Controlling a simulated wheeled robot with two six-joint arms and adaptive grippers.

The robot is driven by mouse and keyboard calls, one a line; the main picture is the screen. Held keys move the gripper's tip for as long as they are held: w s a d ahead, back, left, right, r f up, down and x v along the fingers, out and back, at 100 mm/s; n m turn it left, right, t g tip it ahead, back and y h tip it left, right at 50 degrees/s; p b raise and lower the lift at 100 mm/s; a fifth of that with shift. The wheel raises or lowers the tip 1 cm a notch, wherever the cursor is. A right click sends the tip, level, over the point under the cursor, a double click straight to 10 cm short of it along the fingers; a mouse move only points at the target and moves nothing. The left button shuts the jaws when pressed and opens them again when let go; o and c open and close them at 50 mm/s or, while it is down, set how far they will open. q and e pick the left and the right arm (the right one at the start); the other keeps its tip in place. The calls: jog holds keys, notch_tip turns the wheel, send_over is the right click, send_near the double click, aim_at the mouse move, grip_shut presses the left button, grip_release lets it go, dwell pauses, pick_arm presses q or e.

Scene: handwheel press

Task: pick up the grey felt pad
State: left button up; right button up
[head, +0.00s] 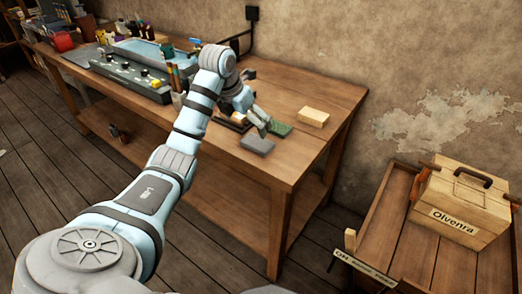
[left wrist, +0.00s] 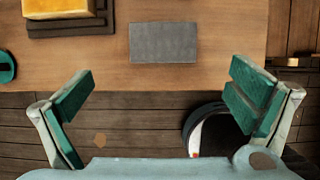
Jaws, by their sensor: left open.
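The grey felt pad (head: 257,144) is a flat dark grey rectangle lying near the front edge of the wooden workbench. In the left wrist view the grey felt pad (left wrist: 163,43) lies flat, ahead of my fingertips and between their lines. My left gripper (head: 257,112) is above the bench, just behind the pad in the head view. In the left wrist view my left gripper (left wrist: 161,88) has its two teal-padded fingers wide apart with nothing between them. It does not touch the pad. My right gripper is in neither view.
A yellow block (left wrist: 58,8) sits on dark plates. A control panel (head: 130,76) stands farther left. The workbench (head: 300,160) has free room at its right end.

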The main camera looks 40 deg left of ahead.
aim_at(257, 142)
pick_arm(q)
jog(key=x, duration=0.4)
jog(key=b+x, duration=0.1)
jog(key=x, duration=0.4)
jog(key=shift+w+d+f, duration=0.1)
jog(key=shift+d+f, duration=0.15)
jog(key=shift+c, duration=0.6)
jog(key=c, duration=0.9)
